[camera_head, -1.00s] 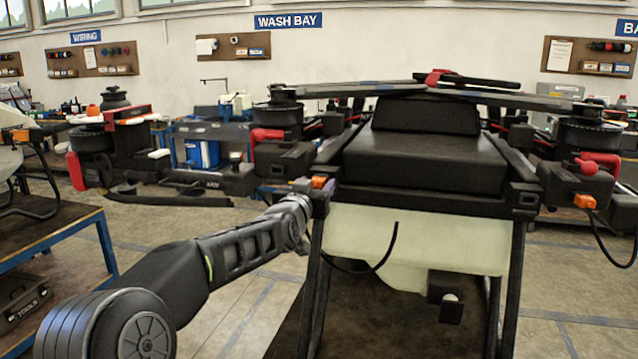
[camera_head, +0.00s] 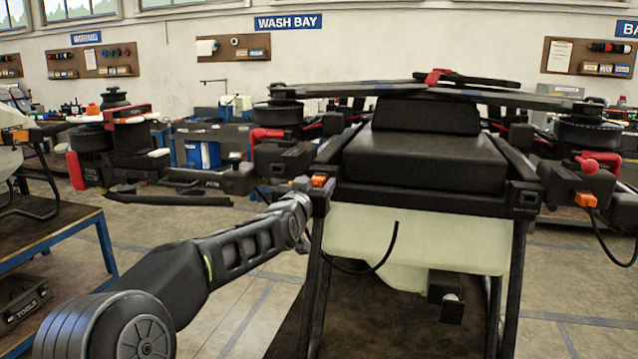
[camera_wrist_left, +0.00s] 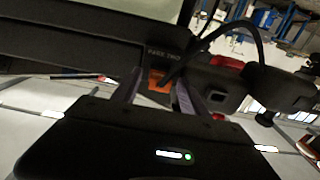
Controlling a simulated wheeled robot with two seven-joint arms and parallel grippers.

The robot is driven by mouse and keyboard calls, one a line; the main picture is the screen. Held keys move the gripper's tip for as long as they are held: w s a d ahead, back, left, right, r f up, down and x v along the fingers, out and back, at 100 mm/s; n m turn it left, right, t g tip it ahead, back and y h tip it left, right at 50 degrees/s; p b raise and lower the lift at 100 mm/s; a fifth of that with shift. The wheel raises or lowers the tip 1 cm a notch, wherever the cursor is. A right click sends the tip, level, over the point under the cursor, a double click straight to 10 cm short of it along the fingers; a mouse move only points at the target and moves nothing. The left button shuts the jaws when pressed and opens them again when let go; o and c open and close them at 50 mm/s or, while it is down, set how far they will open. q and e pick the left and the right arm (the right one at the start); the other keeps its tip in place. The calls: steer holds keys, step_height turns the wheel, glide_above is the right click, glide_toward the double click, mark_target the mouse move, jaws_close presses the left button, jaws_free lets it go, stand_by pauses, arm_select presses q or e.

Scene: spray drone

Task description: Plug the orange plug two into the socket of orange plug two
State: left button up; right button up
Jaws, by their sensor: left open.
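The orange plug two (camera_head: 319,181) sits at the front left corner of the black drone frame. In the left wrist view the orange plug (camera_wrist_left: 159,80) is by a dark bar lettered something like "PARK TWO", with a black cable arching from it. My left gripper (camera_head: 308,187) is at the plug in the head view. In the wrist view my left gripper (camera_wrist_left: 157,92) is open, its fingers either side of the plug; contact cannot be told. A dark block with a square opening (camera_wrist_left: 218,97), which may be the socket, lies just right of the fingers. My right gripper is not in view.
Another orange plug (camera_head: 586,200) with a hanging cable is at the drone's right side. The pale tank (camera_head: 420,240) hangs under the drone frame, with a loose black hose in front. A folded rotor arm (camera_head: 215,178) extends left above my left arm. A workbench (camera_head: 60,235) stands at left.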

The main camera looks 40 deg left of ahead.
arm_select(q)
jaws_close()
stand_by(0.5)
stand_by(0.8)
steer(key=shift+s+f, duration=0.1)
steer(key=shift+b+v, duration=0.55)
steer(key=shift+v, duration=0.35)
steer(key=b+v, duration=0.1)
steer(key=v, duration=0.3)
stand_by(0.5)
